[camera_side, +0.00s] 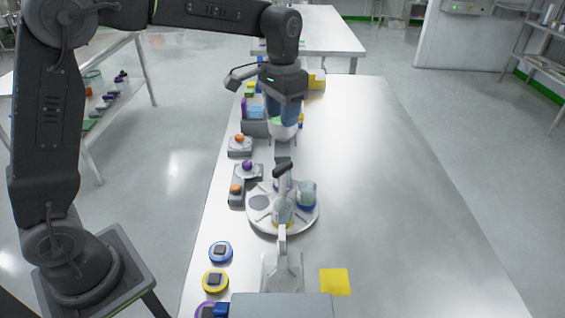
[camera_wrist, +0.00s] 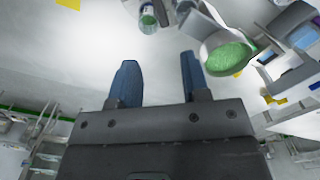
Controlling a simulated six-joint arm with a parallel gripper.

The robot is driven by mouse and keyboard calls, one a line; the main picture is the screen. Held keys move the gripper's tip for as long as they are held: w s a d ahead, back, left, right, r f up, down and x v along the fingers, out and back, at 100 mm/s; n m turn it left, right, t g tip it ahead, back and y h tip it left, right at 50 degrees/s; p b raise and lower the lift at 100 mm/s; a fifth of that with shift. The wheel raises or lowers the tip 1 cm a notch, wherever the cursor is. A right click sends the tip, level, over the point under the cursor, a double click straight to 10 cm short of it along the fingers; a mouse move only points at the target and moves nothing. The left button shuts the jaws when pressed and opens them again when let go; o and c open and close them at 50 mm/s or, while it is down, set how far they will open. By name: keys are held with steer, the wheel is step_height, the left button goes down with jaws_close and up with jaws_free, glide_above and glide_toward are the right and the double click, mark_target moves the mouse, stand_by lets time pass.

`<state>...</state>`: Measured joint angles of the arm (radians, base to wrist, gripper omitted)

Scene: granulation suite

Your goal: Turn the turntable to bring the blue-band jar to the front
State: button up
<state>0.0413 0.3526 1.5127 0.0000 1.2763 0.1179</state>
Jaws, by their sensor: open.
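The round grey turntable (camera_side: 258,222) stands on the bench in the side view. The blue-band jar (camera_side: 307,196) is on its right side. A yellow-band jar (camera_side: 283,214) stands nearer the camera, and a purple-band jar (camera_side: 281,185) shows partly behind a dark-topped upright part (camera_side: 283,168). An empty grey disc spot (camera_side: 259,202) is at the left. My gripper (camera_side: 283,119) is above the bench, beyond the turntable and apart from it. In the wrist view my gripper (camera_wrist: 157,72) has its two blue fingers spread with nothing between them.
A bowl with green contents (camera_wrist: 230,57) is close beside my fingers in the wrist view. Small stations with orange and purple knobs (camera_side: 239,143) line the bench's left edge. Blue and yellow round pieces (camera_side: 220,252) lie nearer. The bench's right side (camera_side: 400,200) is clear.

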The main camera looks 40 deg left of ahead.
mark_target(282, 165)
steer(key=shift+n, duration=0.9)
step_height(282, 165, down, 14)
steer(key=shift+r, duration=0.1)
jaws_close()
